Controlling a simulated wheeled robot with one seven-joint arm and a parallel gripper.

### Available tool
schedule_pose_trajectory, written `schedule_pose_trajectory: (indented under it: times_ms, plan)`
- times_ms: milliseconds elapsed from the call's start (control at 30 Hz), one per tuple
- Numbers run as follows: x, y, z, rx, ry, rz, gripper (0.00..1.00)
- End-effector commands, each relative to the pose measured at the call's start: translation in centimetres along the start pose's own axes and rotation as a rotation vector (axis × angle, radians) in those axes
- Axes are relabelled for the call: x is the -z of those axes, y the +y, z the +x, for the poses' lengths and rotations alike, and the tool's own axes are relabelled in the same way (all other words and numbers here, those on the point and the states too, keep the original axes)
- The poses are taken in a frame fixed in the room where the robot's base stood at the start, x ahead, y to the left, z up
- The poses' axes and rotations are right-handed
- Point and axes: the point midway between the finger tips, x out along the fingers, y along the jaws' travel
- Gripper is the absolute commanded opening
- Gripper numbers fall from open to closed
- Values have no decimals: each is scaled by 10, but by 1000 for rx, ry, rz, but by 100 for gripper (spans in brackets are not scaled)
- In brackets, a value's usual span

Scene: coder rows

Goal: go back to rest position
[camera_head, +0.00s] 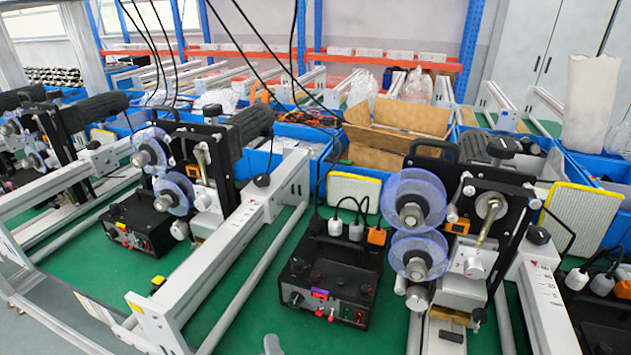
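My gripper is not clearly in view. A small pale grey shape (272,345) cuts into the bottom edge left of centre; I cannot tell what it is. The nearest coder machine (470,225), with two clear bluish discs (414,200), stands right of centre on the green bench top (240,315). A black control box (335,280) with plugs and cables sits left of it. A second coder (195,170) with its own black box (138,222) stands further left.
White rails (225,250) run across the bench between the coders. Blue bins (300,140) and an open cardboard box (395,130) stand behind. A tall whitish roll or bag (590,105) is at right. Black cables hang from above. Bare green bench shows at the lower left centre.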

Motion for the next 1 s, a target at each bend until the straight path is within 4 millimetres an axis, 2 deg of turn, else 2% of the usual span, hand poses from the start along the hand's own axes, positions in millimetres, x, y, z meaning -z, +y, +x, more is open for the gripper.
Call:
schedule_pose_trajectory:
  times_ms: [267, 400, 600, 833, 1000]
  plan:
    - [-43, -2, -82, 12, 61, 485, 35]
    - [-71, 9, -134, -16, 52, 730, 35]
    - [-109, 32, -208, -92, -1, 1007, 35]
    - [-144, 52, -290, -186, -129, 1201, 35]
    - [-160, 47, -334, -198, -259, 1230, 35]
